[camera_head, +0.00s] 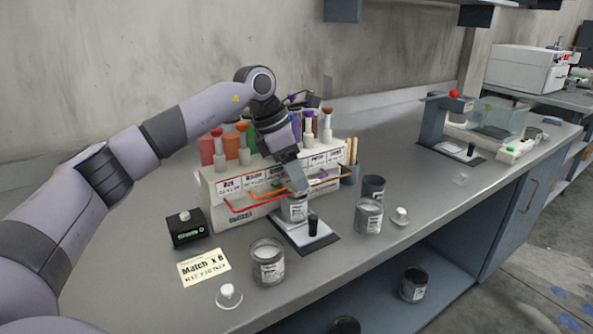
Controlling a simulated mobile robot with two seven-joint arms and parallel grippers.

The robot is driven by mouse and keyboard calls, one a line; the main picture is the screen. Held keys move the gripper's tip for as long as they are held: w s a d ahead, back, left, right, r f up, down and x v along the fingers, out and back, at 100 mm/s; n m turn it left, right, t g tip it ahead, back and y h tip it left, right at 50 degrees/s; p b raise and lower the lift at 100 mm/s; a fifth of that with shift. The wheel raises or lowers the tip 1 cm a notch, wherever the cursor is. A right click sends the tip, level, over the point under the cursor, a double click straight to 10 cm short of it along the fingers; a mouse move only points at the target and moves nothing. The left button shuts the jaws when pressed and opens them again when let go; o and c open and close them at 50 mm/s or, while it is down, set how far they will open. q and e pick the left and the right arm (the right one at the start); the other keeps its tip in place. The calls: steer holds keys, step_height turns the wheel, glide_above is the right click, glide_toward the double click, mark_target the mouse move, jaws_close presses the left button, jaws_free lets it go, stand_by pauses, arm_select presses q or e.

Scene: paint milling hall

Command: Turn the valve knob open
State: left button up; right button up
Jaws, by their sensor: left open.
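A white dispenser rack (232,182) with labelled compartments stands against the bench's back part, with red and orange bent bars (243,209) along its front. Several colored bottles with knob-like tops, including a red-topped one (328,126), stand on it. My left gripper (298,184) is open, pointing down in front of the rack, just above a labelled jar (294,209). The gripper and wrist hide part of the rack's middle. I cannot tell which knob is the valve knob, or whether the fingers touch anything. My right gripper is not in view.
The jar stands on a pale plate (296,236) with a black post (313,224). Jars (268,262) (368,215) and a dark cup (373,188) stand nearby. A black box (187,228) and a "Match x 6" card (203,267) lie left.

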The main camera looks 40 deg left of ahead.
arm_select(q)
steer(key=shift+f, duration=0.1)
steer(key=c, duration=1.1)
steer(key=shift+o, duration=0.2)
